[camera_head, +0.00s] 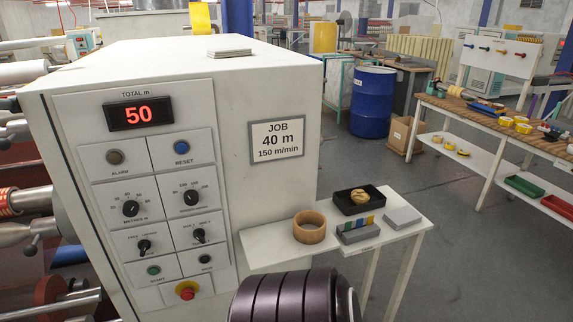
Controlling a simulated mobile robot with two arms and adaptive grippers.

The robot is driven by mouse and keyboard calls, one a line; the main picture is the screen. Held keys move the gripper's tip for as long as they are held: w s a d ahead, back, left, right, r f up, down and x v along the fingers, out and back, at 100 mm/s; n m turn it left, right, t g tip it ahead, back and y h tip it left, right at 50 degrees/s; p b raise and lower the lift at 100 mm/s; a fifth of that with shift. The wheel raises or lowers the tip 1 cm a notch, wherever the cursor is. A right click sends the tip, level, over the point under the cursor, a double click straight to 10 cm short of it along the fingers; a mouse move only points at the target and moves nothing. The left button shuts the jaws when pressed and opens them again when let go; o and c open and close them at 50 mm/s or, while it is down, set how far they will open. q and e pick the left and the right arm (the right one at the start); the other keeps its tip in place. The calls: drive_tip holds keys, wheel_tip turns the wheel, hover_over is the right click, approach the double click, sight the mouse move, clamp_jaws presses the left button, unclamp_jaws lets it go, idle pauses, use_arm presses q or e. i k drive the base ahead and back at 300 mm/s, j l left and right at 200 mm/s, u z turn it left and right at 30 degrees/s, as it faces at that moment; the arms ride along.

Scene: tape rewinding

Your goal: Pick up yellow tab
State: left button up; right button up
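A small grey block or holder (360,234) sits on the white side shelf, with a row of small coloured tabs along its top. The yellow tab (370,220) appears to stand in this row, with green and blue tabs beside it; it is small in the view. I see neither of my grippers in the head view, and nothing is touching the tabs.
The white shelf (278,254) also holds a tan tape ring (309,235), a black tray (347,206) with a tan item inside, and a grey block (402,217). A large white machine cabinet (232,150) stands to the left. A dark ribbed cylinder (283,300) fills the bottom middle.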

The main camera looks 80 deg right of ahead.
sight(370, 220)
drive_tip(key=z, duration=3.25)
drive_tip(key=i+j, duration=0.1)
drive_tip(key=j, duration=0.2)
drive_tip(key=i+j+z, duration=0.1)
drive_tip(key=j, duration=0.25)
drive_tip(key=i+j, duration=0.1)
drive_tip(key=j, duration=0.2)
